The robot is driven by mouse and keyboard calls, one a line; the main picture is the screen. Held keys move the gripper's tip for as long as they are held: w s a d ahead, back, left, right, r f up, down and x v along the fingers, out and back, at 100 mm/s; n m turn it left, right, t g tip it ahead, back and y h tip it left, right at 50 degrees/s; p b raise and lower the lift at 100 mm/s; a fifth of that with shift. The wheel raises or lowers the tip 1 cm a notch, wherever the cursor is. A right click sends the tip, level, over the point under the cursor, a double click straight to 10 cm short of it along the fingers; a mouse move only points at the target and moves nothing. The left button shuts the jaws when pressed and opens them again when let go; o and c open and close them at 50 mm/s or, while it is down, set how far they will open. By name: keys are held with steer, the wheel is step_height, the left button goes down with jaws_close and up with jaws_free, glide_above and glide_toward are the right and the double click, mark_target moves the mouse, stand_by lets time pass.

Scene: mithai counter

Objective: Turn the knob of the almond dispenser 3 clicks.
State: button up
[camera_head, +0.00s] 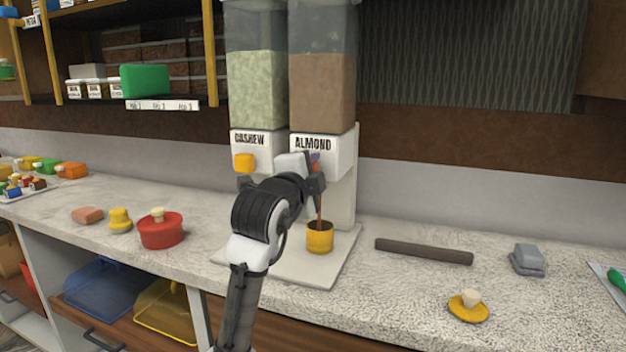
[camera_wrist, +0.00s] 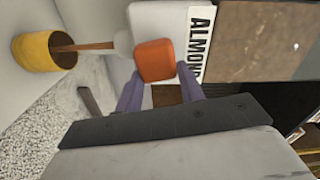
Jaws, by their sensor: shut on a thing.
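The almond dispenser (camera_head: 323,92) stands at the back of the counter, with a brown fill and a white base labelled ALMOND. My gripper (camera_head: 314,168) is at the front of this base. In the wrist view, the fingers of my gripper (camera_wrist: 159,74) are shut on the orange knob (camera_wrist: 155,59), one on each side. A thin brown stream (camera_wrist: 88,47) runs from the spout into a yellow cup (camera_head: 320,238), which also shows in the wrist view (camera_wrist: 34,52).
The cashew dispenser (camera_head: 256,90) stands just left, with its own orange knob (camera_head: 244,162). A red pot (camera_head: 160,231) is on the left counter. A dark rolling pin (camera_head: 424,251), a yellow lid (camera_head: 468,306) and a grey block (camera_head: 527,258) lie on the right.

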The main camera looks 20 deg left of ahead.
steer(key=shift+f+m+b, duration=0.25)
steer(key=shift+m+b, duration=0.2)
steer(key=shift+m, duration=0.55)
steer(key=o, duration=1)
steer(key=s+b, duration=0.2)
steer(key=s, duration=1.2)
steer(key=shift+a, duration=0.2)
steer(key=shift+w, duration=0.1)
